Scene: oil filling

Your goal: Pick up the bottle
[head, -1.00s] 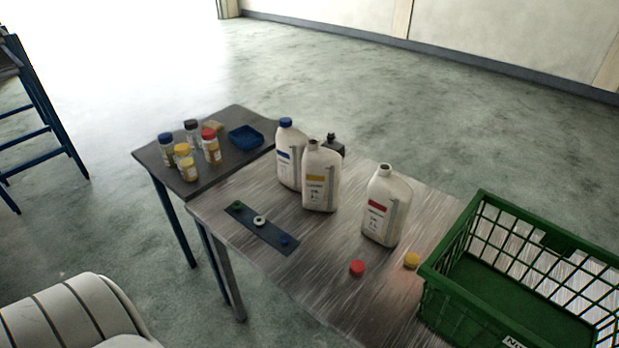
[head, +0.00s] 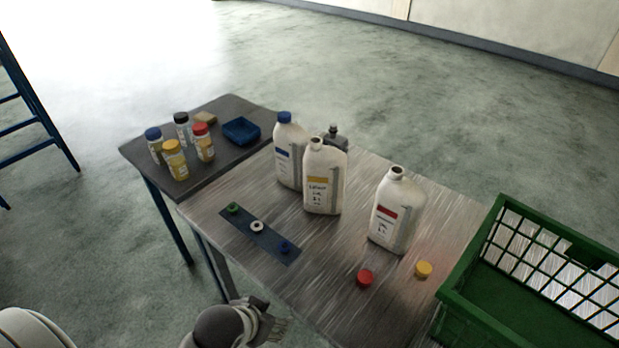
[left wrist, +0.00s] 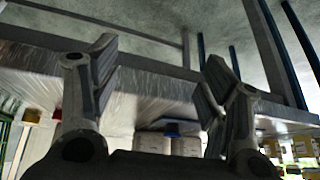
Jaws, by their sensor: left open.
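Three white bottles stand upright on the wood-grain table: a yellow-label bottle (head: 322,190) and a red-label bottle (head: 393,228), both with uncapped necks, and a blue-capped bottle (head: 288,160) behind. My left gripper (head: 272,328) is low at the bottom of the head view, by the table's front edge, well short of the bottles. In the left wrist view, which looks upside down, its two fingers (left wrist: 160,68) are spread with nothing between them. White bottle bodies (left wrist: 185,146) show partly beyond them; I cannot tell which bottle each is. My right gripper is not in view.
A red cap (head: 365,277) and a yellow cap (head: 423,269) lie near the green crate (head: 466,262). A dark strip (head: 270,239) holds small caps. Several small jars (head: 175,160) and a blue tray (head: 241,131) sit on the dark table. A dark bottle (head: 336,137) stands behind.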

